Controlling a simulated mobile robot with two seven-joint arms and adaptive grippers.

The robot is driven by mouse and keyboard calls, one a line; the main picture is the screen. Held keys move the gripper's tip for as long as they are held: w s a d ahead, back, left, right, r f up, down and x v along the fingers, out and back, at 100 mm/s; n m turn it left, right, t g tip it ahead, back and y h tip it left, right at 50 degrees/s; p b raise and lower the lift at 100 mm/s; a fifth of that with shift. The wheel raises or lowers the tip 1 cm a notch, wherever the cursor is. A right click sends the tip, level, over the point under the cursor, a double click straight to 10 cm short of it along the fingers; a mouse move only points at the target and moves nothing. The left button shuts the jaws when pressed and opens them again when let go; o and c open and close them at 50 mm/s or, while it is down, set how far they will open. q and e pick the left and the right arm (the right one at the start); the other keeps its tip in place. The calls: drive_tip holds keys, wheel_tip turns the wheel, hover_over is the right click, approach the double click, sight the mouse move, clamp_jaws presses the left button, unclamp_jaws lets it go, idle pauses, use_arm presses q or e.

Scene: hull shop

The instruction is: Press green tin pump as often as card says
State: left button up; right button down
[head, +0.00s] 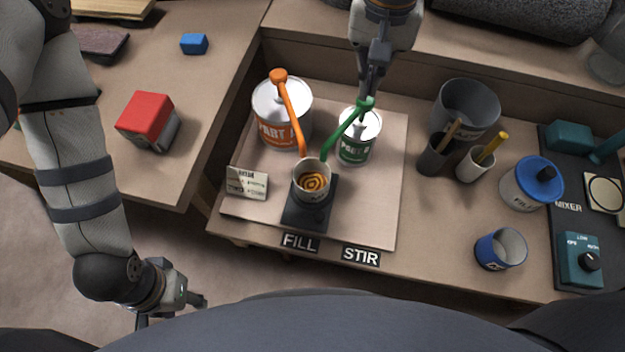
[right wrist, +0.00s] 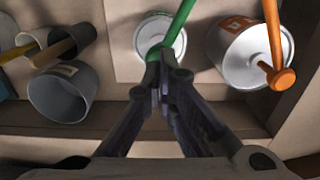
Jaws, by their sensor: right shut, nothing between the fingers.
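The green tin (head: 357,143) with its green pump (head: 347,125) stands on a board, and my right gripper (head: 366,98) is shut and empty right at the top of the pump head. In the right wrist view the fingertips (right wrist: 161,62) overlap the green pump (right wrist: 178,28); whether they touch it I cannot tell. The pump spout reaches over a cup (head: 312,186) with orange and dark swirled contents. The cup sits on a black pad. The card (head: 247,183) stands left of the cup; its writing is too small to read. My left gripper (head: 172,308) hangs low at the left.
An orange-pumped tin (head: 272,128) stands left of the green tin, its spout also over the cup. Dark and white holders (head: 475,165), a grey bucket (head: 467,107), a blue-lidded pot (head: 532,184), a blue cup (head: 500,249) and a mixer (head: 578,262) stand to the right.

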idle(0.5)
drive_tip(key=shift+f, duration=1.7)
drive_tip(key=shift+r, duration=1.7)
wheel_tip(320, 180, up, 6)
